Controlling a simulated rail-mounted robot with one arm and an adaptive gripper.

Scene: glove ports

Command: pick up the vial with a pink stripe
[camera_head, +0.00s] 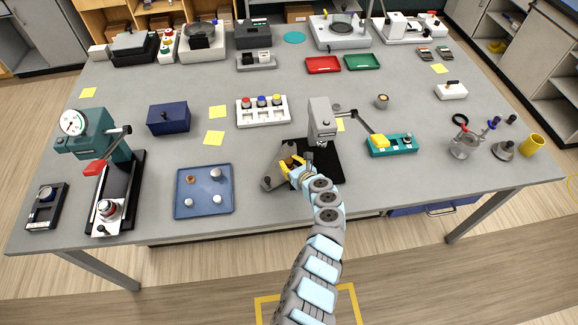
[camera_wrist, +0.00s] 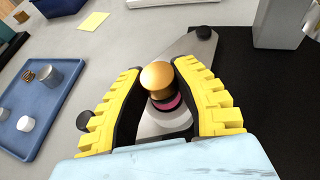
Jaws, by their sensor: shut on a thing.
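The vial with a pink stripe (camera_wrist: 172,103) has a round gold cap and a dark body, seen from above in the wrist view. My gripper (camera_wrist: 160,80) has its yellow fingers closed on both sides of it. In the head view my gripper (camera_head: 293,163) is over a grey angular plate (camera_head: 270,183) at the front middle of the table, and the vial is hard to make out there. The plate also shows beneath the vial in the wrist view (camera_wrist: 204,50). I cannot tell whether the vial touches the plate.
A black mat with a grey press (camera_head: 320,115) stands just right of my gripper. A blue tray (camera_head: 185,208) with small pieces lies to the left. A white rack (camera_head: 263,118) with coloured caps is behind. A teal box (camera_head: 392,147) is farther right.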

